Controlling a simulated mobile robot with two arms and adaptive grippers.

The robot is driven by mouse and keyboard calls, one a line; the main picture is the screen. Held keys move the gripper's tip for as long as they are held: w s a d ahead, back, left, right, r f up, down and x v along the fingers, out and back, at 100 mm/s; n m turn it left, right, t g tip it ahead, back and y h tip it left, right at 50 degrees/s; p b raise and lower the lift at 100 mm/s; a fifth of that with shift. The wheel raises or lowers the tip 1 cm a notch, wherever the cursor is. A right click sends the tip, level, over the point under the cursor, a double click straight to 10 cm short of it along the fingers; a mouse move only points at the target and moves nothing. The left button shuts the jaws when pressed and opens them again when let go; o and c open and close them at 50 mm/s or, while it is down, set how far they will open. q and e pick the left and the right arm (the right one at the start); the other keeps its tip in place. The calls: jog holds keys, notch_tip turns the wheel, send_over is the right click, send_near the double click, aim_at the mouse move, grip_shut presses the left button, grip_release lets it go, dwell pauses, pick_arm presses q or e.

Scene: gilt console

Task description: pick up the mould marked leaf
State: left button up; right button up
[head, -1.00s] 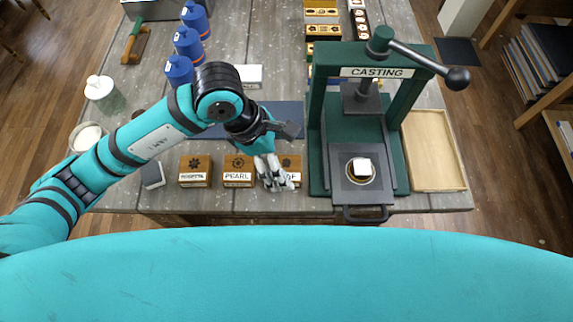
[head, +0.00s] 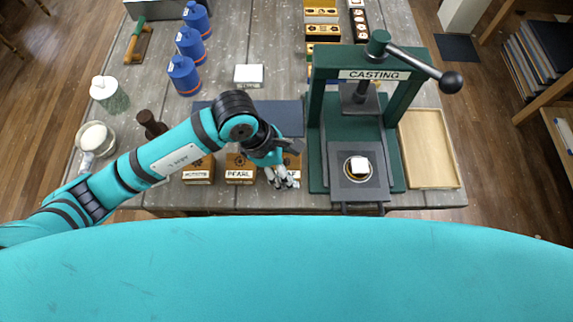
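A row of small wooden moulds stands near the table's front edge. The mould marked PEARL (head: 240,174) is in the middle, and another labelled mould (head: 198,174) is to its left, partly under my arm. The rightmost mould (head: 293,161) is mostly hidden behind my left gripper (head: 283,182); its label cannot be read now, though a final F showed earlier. The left gripper points down at this mould's front, its fingers overlapping it in the picture. I cannot tell whether the fingers grip it. My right gripper is not in view.
The green CASTING press (head: 317,140) stands close to the right of the gripper, with a wooden tray (head: 428,150) beyond it. A dark mat (head: 290,117) lies behind the moulds. Several blue canisters (head: 184,75), a white box (head: 248,75) and jars stand further back and left.

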pick_arm(q)
jog(key=c, duration=0.4)
